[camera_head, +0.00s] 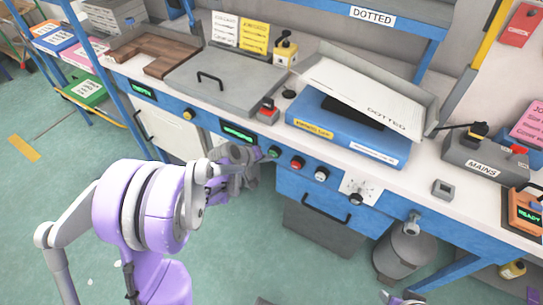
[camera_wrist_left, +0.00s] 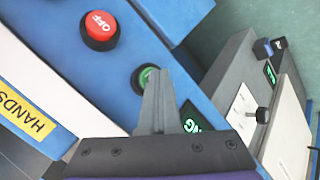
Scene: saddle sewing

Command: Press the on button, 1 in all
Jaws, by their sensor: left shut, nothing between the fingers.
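The green on button (camera_head: 274,152) sits on the blue front panel, left of the red OFF button (camera_head: 297,162). In the left wrist view the green button (camera_wrist_left: 143,76) is partly hidden behind my fingertips, and the red button (camera_wrist_left: 100,27) is marked OFF. My left gripper (camera_head: 262,155) is shut and empty, its tips right at the green button. In the left wrist view the closed fingers (camera_wrist_left: 157,80) overlap the button's edge; I cannot tell whether they touch it. A small part of my right arm shows at the bottom edge; its jaw state is unclear.
A white button (camera_head: 320,174) and a dial plate (camera_head: 359,189) are farther right on the panel. A green display (camera_head: 239,132) is to the left.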

